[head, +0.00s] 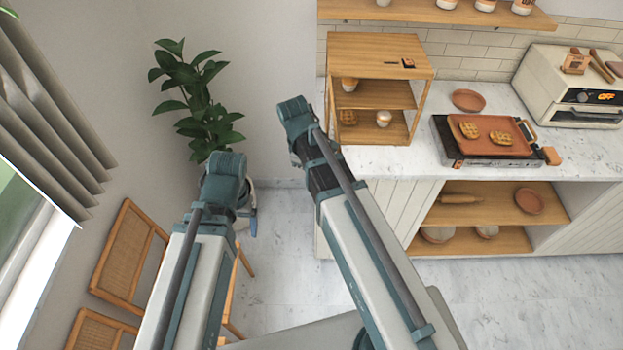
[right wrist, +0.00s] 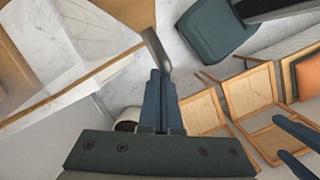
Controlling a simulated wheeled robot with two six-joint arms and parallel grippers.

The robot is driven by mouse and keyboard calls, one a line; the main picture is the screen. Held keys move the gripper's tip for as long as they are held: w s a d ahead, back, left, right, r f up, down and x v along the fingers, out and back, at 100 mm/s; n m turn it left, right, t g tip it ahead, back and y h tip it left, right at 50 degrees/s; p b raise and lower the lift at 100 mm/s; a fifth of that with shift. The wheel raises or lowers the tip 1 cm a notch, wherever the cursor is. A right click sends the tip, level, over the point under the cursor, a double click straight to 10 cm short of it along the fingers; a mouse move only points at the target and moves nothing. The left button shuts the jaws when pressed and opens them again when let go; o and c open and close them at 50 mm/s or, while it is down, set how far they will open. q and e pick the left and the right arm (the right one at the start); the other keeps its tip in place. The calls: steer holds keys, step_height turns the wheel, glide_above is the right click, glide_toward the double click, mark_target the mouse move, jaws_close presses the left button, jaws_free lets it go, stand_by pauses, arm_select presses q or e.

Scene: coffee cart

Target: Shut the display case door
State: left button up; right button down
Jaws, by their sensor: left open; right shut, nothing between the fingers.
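The wooden display case (head: 380,52) stands at the left end of the counter. Its front shelves show uncovered in the head view, with cups and pastries inside. In the right wrist view a wood-framed panel (right wrist: 105,72), apparently the door, crosses the upper left, with a grey handle-like bar (right wrist: 156,50). My right gripper (right wrist: 158,74) is shut and empty, its tips close to that bar; contact is unclear. My left gripper (head: 250,224) is open and empty, low and left of the counter.
A griddle with pastries (head: 485,138), a terracotta plate (head: 468,100) and a toaster oven (head: 570,88) are on the counter right of the case. A plant (head: 195,90) and wooden chairs (head: 130,258) stand left. Floor (head: 285,225) beside the counter is clear.

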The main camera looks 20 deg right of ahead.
steer(key=s+d+n+t, duration=0.15)
steer(key=d+n, duration=0.65)
steer(key=d, duration=1.5)
steer(key=w+d+n+t, duration=0.1)
steer(key=w+d+n, duration=0.4)
steer(key=w+d, duration=1.1)
steer(key=shift+d+h, duration=0.3)
steer(key=shift+d, duration=0.35)
steer(key=shift+r+t, duration=0.1)
steer(key=shift+t, duration=0.15)
